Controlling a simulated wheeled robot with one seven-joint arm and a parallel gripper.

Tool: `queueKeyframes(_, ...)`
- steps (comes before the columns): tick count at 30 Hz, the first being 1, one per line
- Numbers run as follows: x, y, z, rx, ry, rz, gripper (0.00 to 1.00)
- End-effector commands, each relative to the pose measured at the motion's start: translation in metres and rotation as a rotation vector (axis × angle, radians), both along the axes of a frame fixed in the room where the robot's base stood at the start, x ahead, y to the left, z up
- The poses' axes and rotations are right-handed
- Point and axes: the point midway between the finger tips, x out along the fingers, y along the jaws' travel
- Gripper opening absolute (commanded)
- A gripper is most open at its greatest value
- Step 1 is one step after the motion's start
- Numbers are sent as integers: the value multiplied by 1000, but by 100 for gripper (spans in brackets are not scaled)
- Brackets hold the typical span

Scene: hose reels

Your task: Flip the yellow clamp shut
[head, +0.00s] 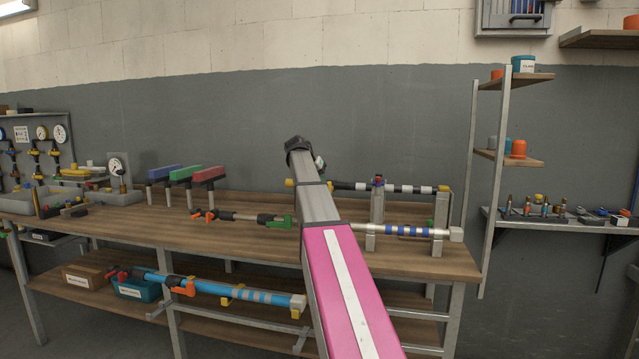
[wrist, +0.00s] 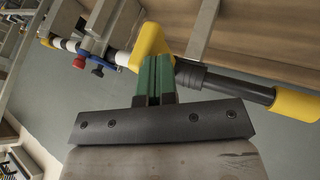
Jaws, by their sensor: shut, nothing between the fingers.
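In the wrist view the yellow clamp (wrist: 150,45) sits around a black pipe (wrist: 222,84). Part of its lower side is behind my fingers. My gripper (wrist: 154,66) has green fingers, closed together and empty, with the tips right at the clamp. I cannot tell whether they touch it, or how far its lever is swung.
A valve with a red knob (wrist: 79,62) and a blue part lies along the same line. The line runs above the wooden bench (head: 250,208) on metal posts (head: 377,207). Another pipe with blue bands (head: 405,230) lies in front. The grey wall (head: 250,115) is behind.

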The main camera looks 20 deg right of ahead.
Motion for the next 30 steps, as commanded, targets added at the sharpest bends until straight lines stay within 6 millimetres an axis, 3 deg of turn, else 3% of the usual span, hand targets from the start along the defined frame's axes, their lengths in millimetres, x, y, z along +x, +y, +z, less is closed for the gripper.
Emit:
queueKeyframes(15, -29, -31, 0, -2, -2, 444, 0)
queueKeyframes(30, -36, -72, 0, 0, -3, 917, 0)
